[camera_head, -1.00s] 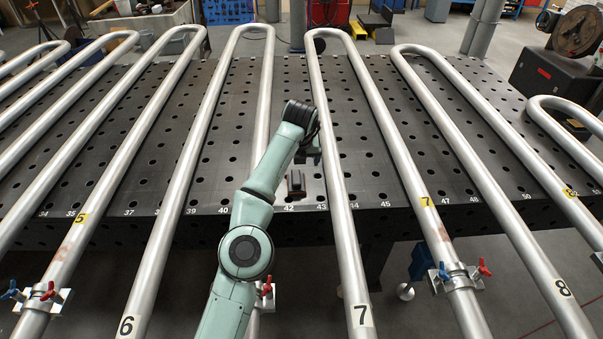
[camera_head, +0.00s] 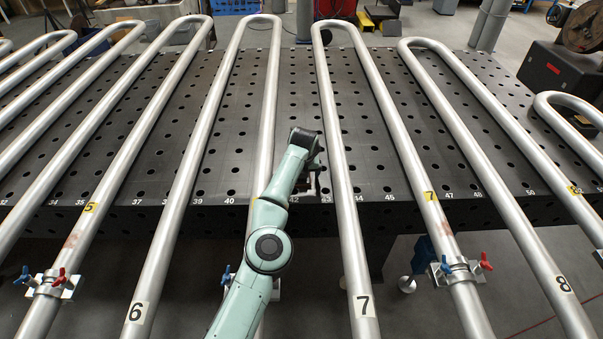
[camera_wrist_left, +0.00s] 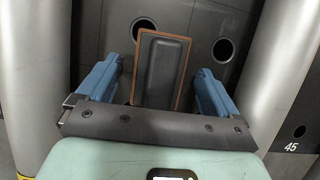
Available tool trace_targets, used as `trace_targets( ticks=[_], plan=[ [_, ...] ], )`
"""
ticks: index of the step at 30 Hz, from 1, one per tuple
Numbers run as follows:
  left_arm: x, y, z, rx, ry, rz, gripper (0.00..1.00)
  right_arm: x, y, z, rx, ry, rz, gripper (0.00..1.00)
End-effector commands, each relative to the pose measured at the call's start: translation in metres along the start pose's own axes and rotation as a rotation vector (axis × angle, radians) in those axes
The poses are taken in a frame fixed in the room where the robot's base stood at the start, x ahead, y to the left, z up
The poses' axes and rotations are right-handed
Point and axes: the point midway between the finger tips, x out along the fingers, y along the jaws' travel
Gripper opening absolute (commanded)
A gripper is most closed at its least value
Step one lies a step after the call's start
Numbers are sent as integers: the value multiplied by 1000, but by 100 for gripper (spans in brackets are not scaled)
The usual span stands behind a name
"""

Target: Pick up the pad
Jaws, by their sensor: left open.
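The pad (camera_wrist_left: 164,72) is a dark, rounded rectangular block with a brown edge. It lies on the black perforated table, and its near end is hidden by my gripper body in the left wrist view. My left gripper (camera_wrist_left: 159,67) is open, with one blue finger on each side of the pad and a gap to it on both sides. I cannot tell how high the fingers are above the table. In the head view my left gripper (camera_head: 312,186) is at the table's front edge and hides the pad. My right gripper is in neither view.
Long silver serpentine tubes run over the table (camera_head: 230,150). One tube (camera_head: 268,120) passes left of my gripper and another (camera_head: 340,170) close on its right. Clamps with red and blue handles (camera_head: 459,269) hold tubes in front of the table.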

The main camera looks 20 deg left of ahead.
Motion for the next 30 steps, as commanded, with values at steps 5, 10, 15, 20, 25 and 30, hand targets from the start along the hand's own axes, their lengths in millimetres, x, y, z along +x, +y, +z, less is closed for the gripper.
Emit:
trace_targets(
  ticks=[5, 10, 15, 20, 25, 30],
  plan=[
    [2, 0, -1, 0, 1, 0, 94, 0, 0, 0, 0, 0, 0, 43],
    [2, 0, -1, 0, 1, 0, 51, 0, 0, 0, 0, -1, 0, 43],
    [1, 0, 0, 0, 0, 0, 32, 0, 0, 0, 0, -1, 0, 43],
    [0, 0, 0, 0, 0, 0, 32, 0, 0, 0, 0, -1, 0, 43],
    [-19, 0, 9, -1, -4, -1, 32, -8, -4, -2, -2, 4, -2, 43],
    [-53, 0, 24, 0, -5, -3, 32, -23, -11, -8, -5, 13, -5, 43]
  ],
)
